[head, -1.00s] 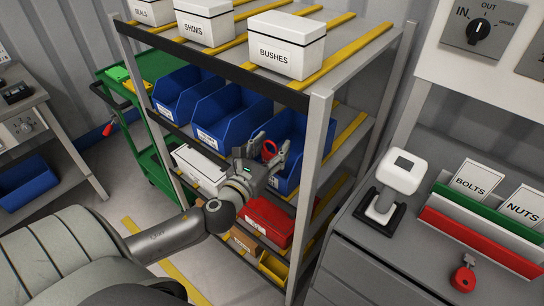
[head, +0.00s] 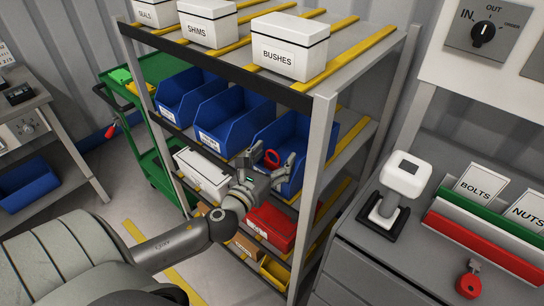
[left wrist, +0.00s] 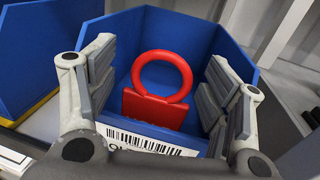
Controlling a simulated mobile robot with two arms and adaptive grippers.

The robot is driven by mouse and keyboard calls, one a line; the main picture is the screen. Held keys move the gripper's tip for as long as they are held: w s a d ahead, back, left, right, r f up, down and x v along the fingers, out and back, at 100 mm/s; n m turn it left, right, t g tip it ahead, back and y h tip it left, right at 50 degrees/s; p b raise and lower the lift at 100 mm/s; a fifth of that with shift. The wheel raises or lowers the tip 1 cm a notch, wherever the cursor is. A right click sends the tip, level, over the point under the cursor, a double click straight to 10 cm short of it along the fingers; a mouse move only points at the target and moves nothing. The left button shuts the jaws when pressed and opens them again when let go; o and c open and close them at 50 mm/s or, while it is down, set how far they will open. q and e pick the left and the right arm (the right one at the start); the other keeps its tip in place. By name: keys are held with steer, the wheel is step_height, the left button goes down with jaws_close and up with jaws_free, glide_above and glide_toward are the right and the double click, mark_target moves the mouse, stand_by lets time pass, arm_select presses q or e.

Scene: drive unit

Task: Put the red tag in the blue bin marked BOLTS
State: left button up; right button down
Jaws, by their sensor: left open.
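The red tag (head: 272,158), a plate with an open ring on top, is in the rightmost blue bin (head: 305,137) of the shelf's middle level. In the left wrist view the tag (left wrist: 156,100) stands behind the bin's front wall, which hides its lower edge. My left gripper (left wrist: 160,75) is open, its fingers apart on either side of the tag, not touching it. In the head view the left gripper (head: 271,162) is at that bin's front. The bin's label (left wrist: 150,140) shows a barcode; my gripper hides most of its lettering. My right gripper is not in view.
Two more blue bins (head: 228,122) stand to the left. White boxes (head: 288,50) stand on top; a white box (head: 200,172) and red box (head: 270,228) sit below. A shelf post (head: 313,190) is close right. A BOLTS card (head: 474,187) and red padlock (head: 468,284) are at the right cabinet.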

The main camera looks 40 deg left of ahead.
arm_select(q)
steer(key=shift+r, duration=0.2)
steer(key=shift+s+f, duration=0.15)
steer(key=shift+s, duration=0.15)
steer(key=s+d+b, duration=0.1)
steer(key=s+b, duration=0.1)
steer(key=s, duration=0.9)
steer(key=shift+s+d+b, duration=0.15)
steer(key=shift+s+b, duration=0.05)
steer(key=shift+b, duration=0.2)
